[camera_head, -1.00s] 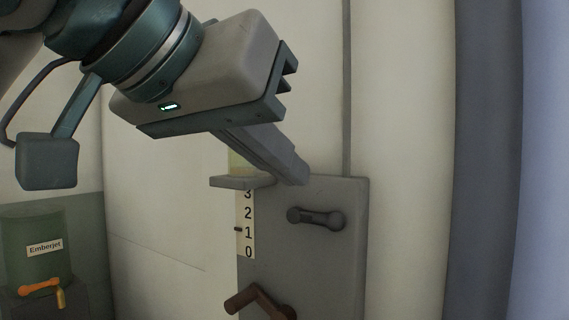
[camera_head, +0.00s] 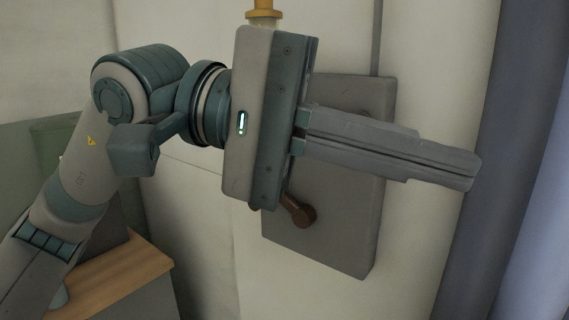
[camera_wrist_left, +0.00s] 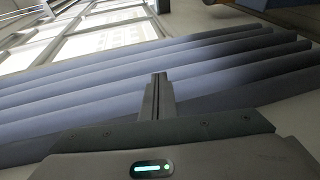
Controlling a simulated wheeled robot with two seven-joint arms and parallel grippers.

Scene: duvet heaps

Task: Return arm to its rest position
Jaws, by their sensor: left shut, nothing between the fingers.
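My left arm comes in from the lower left in the head view, and its gripper (camera_head: 470,172) points to the right. The two fingers are together with nothing between them. They pass in front of a grey wall panel (camera_head: 335,235), whose middle they and the gripper body hide. In the left wrist view the shut fingers (camera_wrist_left: 158,80) point toward a blue-grey pleated curtain (camera_wrist_left: 70,100). I cannot tell how far the fingertips are from the curtain. My right gripper is in neither view.
A brown lever handle (camera_head: 298,212) sticks out from the panel below my gripper. A yellow-brown fitting (camera_head: 264,14) shows above it. A wooden-topped surface (camera_head: 118,272) lies at the lower left. The curtain (camera_head: 535,130) hangs at the right. Windows (camera_wrist_left: 95,38) show in the wrist view.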

